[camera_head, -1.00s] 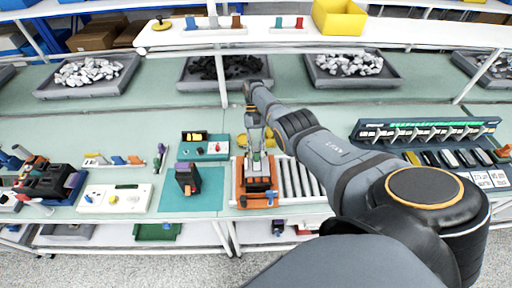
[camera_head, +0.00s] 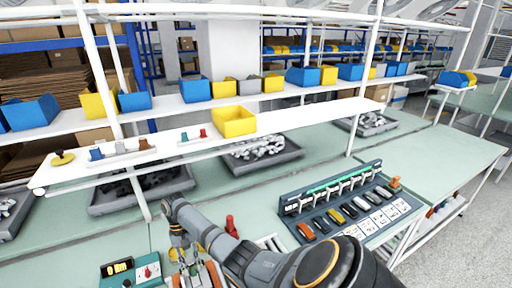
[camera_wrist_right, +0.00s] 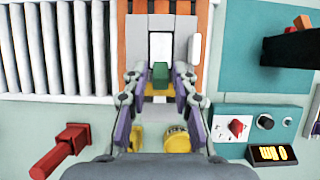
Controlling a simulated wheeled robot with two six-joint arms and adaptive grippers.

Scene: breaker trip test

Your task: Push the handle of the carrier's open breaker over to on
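The carrier is orange; its edge shows at the bottom of the head view (camera_head: 214,275) and at the top of the wrist view (camera_wrist_right: 205,20). On it, in the wrist view, is a pale grey breaker (camera_wrist_right: 184,24) with a white front and a small green handle (camera_wrist_right: 160,74). My right gripper (camera_wrist_right: 160,88) is open, its two fingers on either side of the green handle with gaps beside it. Contact with the handle cannot be told. My left gripper is out of view.
A tester box with a red knob (camera_wrist_right: 237,127) and lit display (camera_wrist_right: 272,154) stands beside the carrier. A red lever (camera_wrist_right: 62,150) and conveyor rollers (camera_wrist_right: 55,45) lie on the other side. A breaker rack (camera_head: 345,205) stands right; a white shelf (camera_head: 290,122) hangs above the bench.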

